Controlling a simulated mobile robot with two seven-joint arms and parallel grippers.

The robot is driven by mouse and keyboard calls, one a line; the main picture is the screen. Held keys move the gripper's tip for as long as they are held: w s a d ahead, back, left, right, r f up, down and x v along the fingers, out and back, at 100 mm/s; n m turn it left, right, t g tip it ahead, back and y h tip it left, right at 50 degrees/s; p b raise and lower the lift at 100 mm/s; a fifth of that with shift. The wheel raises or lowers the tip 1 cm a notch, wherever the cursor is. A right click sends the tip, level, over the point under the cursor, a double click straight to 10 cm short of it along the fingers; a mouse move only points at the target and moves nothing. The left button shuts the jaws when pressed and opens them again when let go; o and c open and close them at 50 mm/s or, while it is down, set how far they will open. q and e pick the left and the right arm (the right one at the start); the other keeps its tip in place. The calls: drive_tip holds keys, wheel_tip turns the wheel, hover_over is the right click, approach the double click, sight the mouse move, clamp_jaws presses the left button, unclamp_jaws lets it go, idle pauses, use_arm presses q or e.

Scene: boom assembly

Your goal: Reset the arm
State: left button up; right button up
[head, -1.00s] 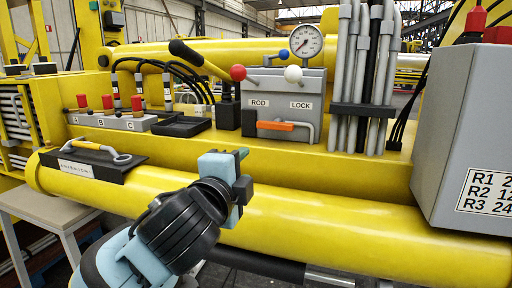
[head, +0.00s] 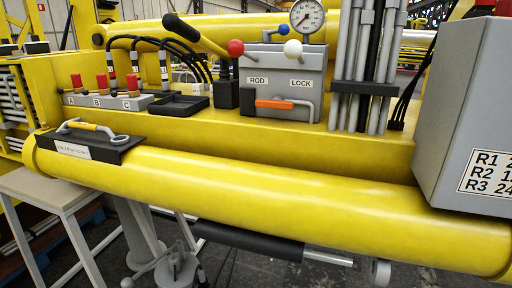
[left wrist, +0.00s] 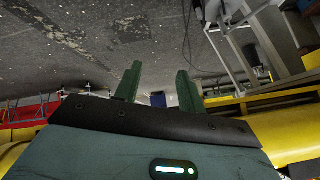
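My left gripper (left wrist: 158,88) shows in the left wrist view with its two green fingers standing apart and nothing between them. Beyond the fingers are the grey floor and part of a light-framed stand. Neither gripper shows in the head view. In the head view the yellow boom (head: 270,195) runs across the picture, with a grey ROD and LOCK control box (head: 285,98) on its deck. The box has red and white ball knobs, an orange-gripped handle (head: 275,104) and a pressure gauge (head: 307,15).
Valve block A, B, C (head: 105,103) with red caps and a black tray (head: 178,105) sit at the left of the deck. A yellow-handled tool lies on a black plate (head: 85,145). A grey cabinet (head: 465,110) stands at right. A small table (head: 60,195) is at lower left.

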use_arm(q)
drive_tip(key=s+a+f+n+g+y, duration=0.1)
drive_tip(key=s+a+f+n+g, duration=0.2)
drive_tip(key=s, duration=0.4)
drive_tip(key=s+a+f+n+g, duration=0.1)
drive_tip(key=s+a+f, duration=0.1)
drive_tip(key=s+f, duration=0.35)
drive_tip(key=s+a+f+n+g+y, duration=0.1)
drive_tip(key=s+a+f+n+g, duration=0.15)
drive_tip(key=s, duration=0.55)
drive_tip(key=w+d+f+t+h, duration=0.2)
drive_tip(key=w+f+t, duration=0.4)
drive_tip(key=f+t, duration=0.2)
drive_tip(key=shift+w+f+m, duration=0.25)
drive_tip(key=shift+f+m, duration=0.2)
drive_tip(key=shift+f, duration=0.35)
drive_tip(key=shift+d, duration=0.1)
